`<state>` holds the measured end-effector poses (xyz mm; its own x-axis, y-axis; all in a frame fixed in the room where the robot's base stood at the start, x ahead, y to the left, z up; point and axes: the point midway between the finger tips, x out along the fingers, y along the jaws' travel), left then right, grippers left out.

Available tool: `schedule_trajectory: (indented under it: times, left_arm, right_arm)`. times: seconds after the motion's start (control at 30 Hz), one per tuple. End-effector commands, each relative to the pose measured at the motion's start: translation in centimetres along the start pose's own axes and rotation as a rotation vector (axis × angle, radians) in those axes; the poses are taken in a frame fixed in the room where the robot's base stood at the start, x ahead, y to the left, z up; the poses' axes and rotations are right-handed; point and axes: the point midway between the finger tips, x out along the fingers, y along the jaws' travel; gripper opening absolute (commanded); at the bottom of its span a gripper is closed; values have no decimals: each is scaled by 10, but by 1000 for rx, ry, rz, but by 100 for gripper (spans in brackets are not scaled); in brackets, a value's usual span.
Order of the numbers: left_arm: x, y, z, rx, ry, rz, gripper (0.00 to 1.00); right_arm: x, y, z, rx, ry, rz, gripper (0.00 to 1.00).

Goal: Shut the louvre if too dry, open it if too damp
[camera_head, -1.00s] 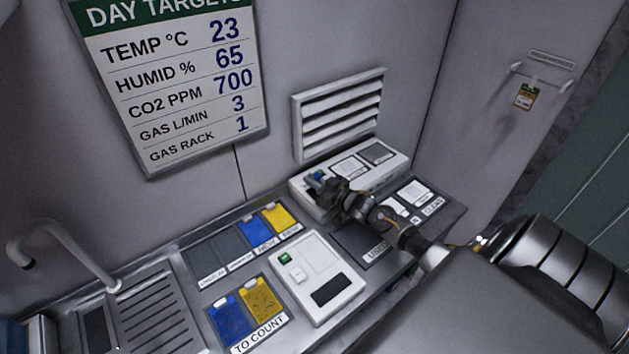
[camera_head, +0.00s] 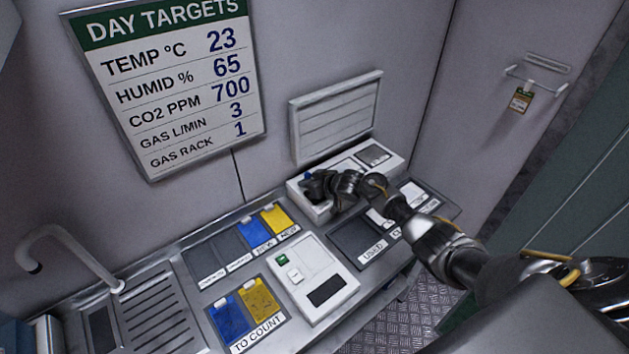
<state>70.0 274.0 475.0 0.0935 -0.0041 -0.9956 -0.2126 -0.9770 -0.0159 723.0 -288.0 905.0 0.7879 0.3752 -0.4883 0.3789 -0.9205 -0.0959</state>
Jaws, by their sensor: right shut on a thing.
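The louvre (camera_head: 338,118) is a white slatted panel on the back wall; its slats lie flat and shut. Below it a white control box (camera_head: 357,167) stands on the bench, with a small dark display whose reading is too small to make out. My right gripper (camera_head: 311,186) is at the left end of this box, shut on a small control there that it mostly hides; a bit of blue shows beside the fingers. The day targets board (camera_head: 172,84) on the wall reads humidity 65 %. My left gripper is out of view.
A white counting device (camera_head: 312,280) stands on the bench, with blue and yellow cards (camera_head: 245,308) in a "to count" tray at its left. A curved tap (camera_head: 70,240) and drain grid are at the left. A tag (camera_head: 521,99) hangs on the right wall.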

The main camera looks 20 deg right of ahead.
Motion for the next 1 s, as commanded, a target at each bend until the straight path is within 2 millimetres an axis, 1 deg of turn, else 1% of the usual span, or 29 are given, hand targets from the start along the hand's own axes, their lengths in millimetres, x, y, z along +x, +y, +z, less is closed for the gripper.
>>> schedule_trajectory:
  times: [0.47,0.5,0.6,0.67,0.9,1.0]
  left_arm:
    - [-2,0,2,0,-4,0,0]
    - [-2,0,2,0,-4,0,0]
    - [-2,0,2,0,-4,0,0]
    - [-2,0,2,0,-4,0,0]
    - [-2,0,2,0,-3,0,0]
    - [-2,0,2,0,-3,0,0]
  right_arm:
    - [0,0,2,6,-20,0,0]
    - [0,0,2,6,-20,0,12]
    - [0,0,2,6,-20,0,25]
    - [0,0,2,6,-19,0,32]
    - [0,0,1,5,-18,1,32]
    - [-3,1,1,5,-17,0,32]
